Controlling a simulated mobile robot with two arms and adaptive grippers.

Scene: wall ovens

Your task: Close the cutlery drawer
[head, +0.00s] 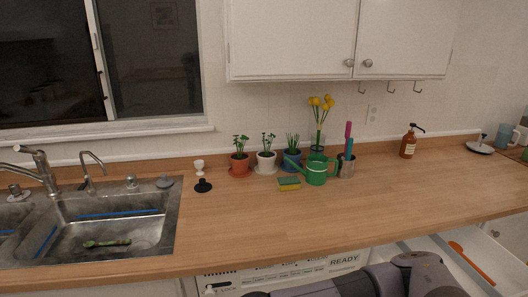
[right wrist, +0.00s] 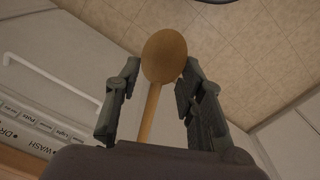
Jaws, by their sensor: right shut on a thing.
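The white cutlery drawer (head: 502,265) is open below the counter's front edge at the lower right of the head view; its front is cut off by the frame. An orange utensil (head: 470,262) shows in it. My right arm covers the area left of the drawer, and its gripper is outside the head view. In the right wrist view my right gripper (right wrist: 160,75) is shut on a wooden spoon (right wrist: 164,56), whose round head sticks out between the spread-looking fingertips. The exact contact on its handle is hidden. My left gripper is in neither view.
A dishwasher (head: 300,270) with a printed panel is left of the drawer; the panel also shows in the right wrist view (right wrist: 30,130). Tan floor (right wrist: 240,50) lies beyond the fingers. The wooden counter (head: 290,225) is mostly clear in front, with pots and a green watering can (head: 317,175) behind.

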